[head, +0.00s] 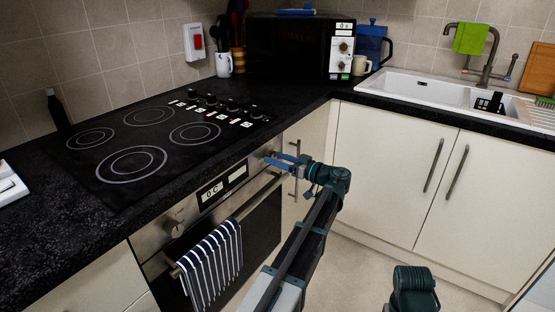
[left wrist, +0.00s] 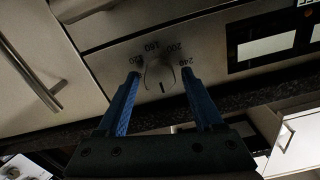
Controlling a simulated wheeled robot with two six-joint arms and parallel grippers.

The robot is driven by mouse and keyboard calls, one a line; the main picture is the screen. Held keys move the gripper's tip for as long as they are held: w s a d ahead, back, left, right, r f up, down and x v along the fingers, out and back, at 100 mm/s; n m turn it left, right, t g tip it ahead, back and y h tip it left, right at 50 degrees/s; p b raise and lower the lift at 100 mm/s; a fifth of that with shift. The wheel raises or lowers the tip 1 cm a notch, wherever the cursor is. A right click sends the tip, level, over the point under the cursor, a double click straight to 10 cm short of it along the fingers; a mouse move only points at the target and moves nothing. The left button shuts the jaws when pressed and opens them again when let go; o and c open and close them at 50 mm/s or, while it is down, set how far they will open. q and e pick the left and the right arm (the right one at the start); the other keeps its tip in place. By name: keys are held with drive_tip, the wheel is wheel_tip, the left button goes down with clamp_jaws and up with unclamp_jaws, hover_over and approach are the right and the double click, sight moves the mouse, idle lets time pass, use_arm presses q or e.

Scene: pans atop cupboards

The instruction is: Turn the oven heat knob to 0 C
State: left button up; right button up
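The oven heat knob (left wrist: 160,75) is a round silver dial with temperature marks around it, some readable as 160, 200 and 240. It sits on the steel oven panel (left wrist: 205,50). My left gripper (left wrist: 160,73) is open, with one blue finger on each side of the knob and small visible gaps to it. In the head view my left gripper (head: 276,160) is at the right end of the oven front and largely hides the knob. The oven display (head: 212,191) appears to read 0 C.
A second knob (head: 174,229) is at the panel's left end. A striped towel (head: 212,265) hangs on the oven handle below. The black worktop with the hob (head: 170,155) lies just above the panel. Cupboard doors (head: 390,160) stand to the right, with open floor before them.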

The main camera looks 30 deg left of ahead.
use_arm(q)
drive_tip(key=shift+o, duration=0.4)
drive_tip(key=s+d, duration=0.1)
drive_tip(key=d, duration=1.2)
drive_tip(key=shift+d, duration=0.4)
drive_tip(key=s+d+f+m+h, duration=0.6)
drive_tip(key=s+f, duration=0.3)
drive_tip(key=s+d+f+m+h, duration=0.5)
drive_tip(key=s+d+f+m, duration=0.2)
drive_tip(key=s+f, duration=0.15)
drive_tip(key=s+d+f+m+g+h, duration=0.1)
drive_tip(key=s+d+f+m+h, duration=0.35)
drive_tip(key=s+d, duration=0.45)
wheel_tip(320, 180, up, 29)
drive_tip(key=m+h+p, duration=0.1)
drive_tip(key=p, duration=2.8)
drive_tip(key=shift+w+d+r, duration=0.15)
drive_tip(key=shift+d, duration=0.2)
